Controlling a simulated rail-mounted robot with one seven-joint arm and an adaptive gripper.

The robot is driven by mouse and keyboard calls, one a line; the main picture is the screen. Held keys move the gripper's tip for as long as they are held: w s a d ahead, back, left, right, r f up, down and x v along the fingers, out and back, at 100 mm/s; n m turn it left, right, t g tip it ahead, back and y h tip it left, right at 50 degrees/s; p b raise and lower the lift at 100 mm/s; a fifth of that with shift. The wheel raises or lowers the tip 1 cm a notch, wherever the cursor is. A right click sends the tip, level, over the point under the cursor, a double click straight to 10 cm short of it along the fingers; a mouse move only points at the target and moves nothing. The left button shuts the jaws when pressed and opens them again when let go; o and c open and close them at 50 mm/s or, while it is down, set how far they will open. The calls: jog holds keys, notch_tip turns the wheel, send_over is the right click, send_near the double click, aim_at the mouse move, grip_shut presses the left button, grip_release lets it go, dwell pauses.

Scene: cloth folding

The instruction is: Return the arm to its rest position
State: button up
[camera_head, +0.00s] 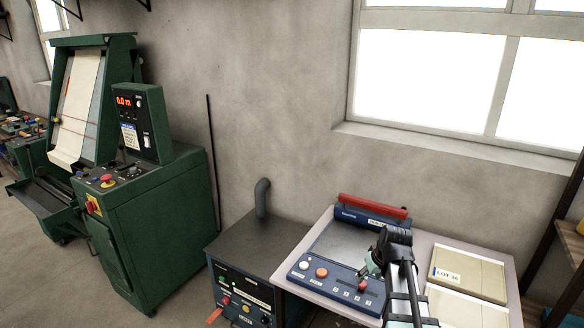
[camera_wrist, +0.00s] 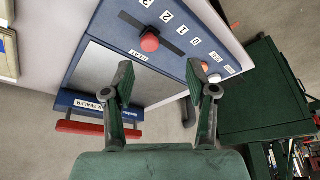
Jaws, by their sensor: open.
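My gripper (camera_head: 369,264) is at the end of my arm, above the right part of a blue heat sealer (camera_head: 322,274) with a red bar (camera_head: 372,206) at its back. In the wrist view my gripper (camera_wrist: 160,92) has its two dark green fingers spread apart, with nothing between them. Below the fingers the wrist view shows the sealer's grey plate (camera_wrist: 105,72), its red slider knob (camera_wrist: 150,42) and part of its label strip. No cloth shows between the fingers.
A pale table (camera_head: 425,243) carries the sealer and folded beige cloth labelled LOT (camera_head: 468,272) at the right. A dark cabinet with a pipe (camera_head: 255,245) stands left of the table. A green machine (camera_head: 150,210) stands farther left. A window and wall are behind.

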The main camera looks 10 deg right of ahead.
jog(key=s+a+f+m+g, duration=0.1)
jog(key=s+a+f+g, duration=0.1)
jog(key=s+a+f, duration=0.65)
jog(key=s+a+f+g, duration=0.2)
jog(key=s+a+f, duration=0.4)
jog(key=f, duration=0.6)
jog(key=s+f+g, duration=0.2)
jog(key=s+f, duration=0.5)
jog(key=s, duration=0.3)
jog(key=s+f+g+b, duration=0.1)
jog(key=s+f+g, duration=0.1)
jog(key=s+f, duration=0.5)
jog(key=s+f+g+b, duration=0.1)
jog(key=s+f+g, duration=0.2)
jog(key=s+f, duration=0.4)
jog(key=s, duration=0.6)
jog(key=shift+a+m+h, duration=0.25)
jog(key=shift+m+h, duration=0.05)
jog(key=shift+h, duration=0.1)
